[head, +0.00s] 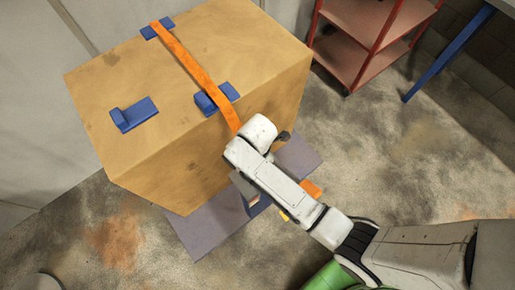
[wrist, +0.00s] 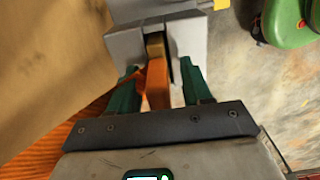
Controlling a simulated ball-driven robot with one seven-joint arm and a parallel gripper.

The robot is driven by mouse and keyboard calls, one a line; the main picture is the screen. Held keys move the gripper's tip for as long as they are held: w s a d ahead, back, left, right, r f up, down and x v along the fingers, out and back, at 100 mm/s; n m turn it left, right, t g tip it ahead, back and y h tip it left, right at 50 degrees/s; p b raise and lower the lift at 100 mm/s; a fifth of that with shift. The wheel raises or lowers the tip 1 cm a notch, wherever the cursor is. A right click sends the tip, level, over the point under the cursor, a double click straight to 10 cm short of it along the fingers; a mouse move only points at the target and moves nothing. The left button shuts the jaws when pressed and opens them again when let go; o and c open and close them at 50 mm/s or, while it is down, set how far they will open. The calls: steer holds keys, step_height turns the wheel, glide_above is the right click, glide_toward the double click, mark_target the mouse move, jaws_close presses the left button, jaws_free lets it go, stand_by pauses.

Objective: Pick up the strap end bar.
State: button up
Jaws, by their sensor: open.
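The orange strap (head: 197,68) runs over the top of a big cardboard-brown box (head: 185,105) and down its near side, behind my arm. In the wrist view an orange piece (wrist: 158,88), which looks like the strap's end bar, stands between the two green fingers of my gripper (wrist: 158,78). A small tan-brown part (wrist: 155,48) shows just beyond it, in the slot of a grey block (wrist: 125,40). My gripper is open, with a finger on each side of the orange piece. A dark gap shows by the right finger. In the head view my arm hides the fingers.
Blue corner pieces (head: 134,114) sit on the box top. The box stands on a grey-purple base (head: 205,226). An orange part (head: 312,188) lies right of my arm. A red shelf cart (head: 365,35) stands at the back right. Concrete floor (head: 400,140) is clear on the right.

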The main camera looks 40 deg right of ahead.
jaws_close()
stand_by(0.4)
